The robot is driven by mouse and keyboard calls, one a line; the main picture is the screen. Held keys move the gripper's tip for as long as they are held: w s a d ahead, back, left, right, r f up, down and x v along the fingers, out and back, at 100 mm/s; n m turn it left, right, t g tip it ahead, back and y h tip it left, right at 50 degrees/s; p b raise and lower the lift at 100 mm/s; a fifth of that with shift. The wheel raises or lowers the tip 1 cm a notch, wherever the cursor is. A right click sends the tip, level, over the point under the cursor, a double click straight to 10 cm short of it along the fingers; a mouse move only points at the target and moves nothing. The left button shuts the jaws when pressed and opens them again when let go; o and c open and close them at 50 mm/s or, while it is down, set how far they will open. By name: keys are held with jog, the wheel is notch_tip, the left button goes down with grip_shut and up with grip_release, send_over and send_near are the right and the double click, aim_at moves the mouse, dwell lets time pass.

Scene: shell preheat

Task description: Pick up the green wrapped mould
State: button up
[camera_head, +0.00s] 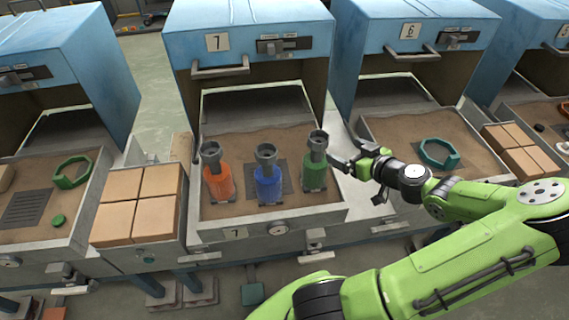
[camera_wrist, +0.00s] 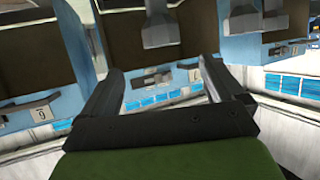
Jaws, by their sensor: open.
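The green wrapped mould (camera_head: 314,176) stands upright at the right of the sand bed in bay 7, with a dark grey cup-shaped top. My gripper (camera_head: 343,152) is just to its right at about the height of its upper part, with fingers pointing left towards it. In the wrist view my gripper (camera_wrist: 163,76) has its two dark fingers spread apart, with no mould seen between them. The picture does not clearly show a gap or contact between the fingers and the mould. A blue mould (camera_head: 268,184) and an orange mould (camera_head: 219,182) stand upright to its left.
The blue hood of bay 7 (camera_head: 245,30) stands behind and above the moulds. Bay 6 (camera_head: 415,38) lies to the right, with a green ring (camera_head: 427,160) on its sand. Tan blocks (camera_head: 150,182) sit left of bay 7. The blue mould stands close beside the green one.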

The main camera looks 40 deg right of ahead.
aim_at(313, 137)
jog(key=x, duration=1.5)
jog(key=shift+w+f, duration=0.1)
jog(key=shift+c, duration=0.4)
grip_shut()
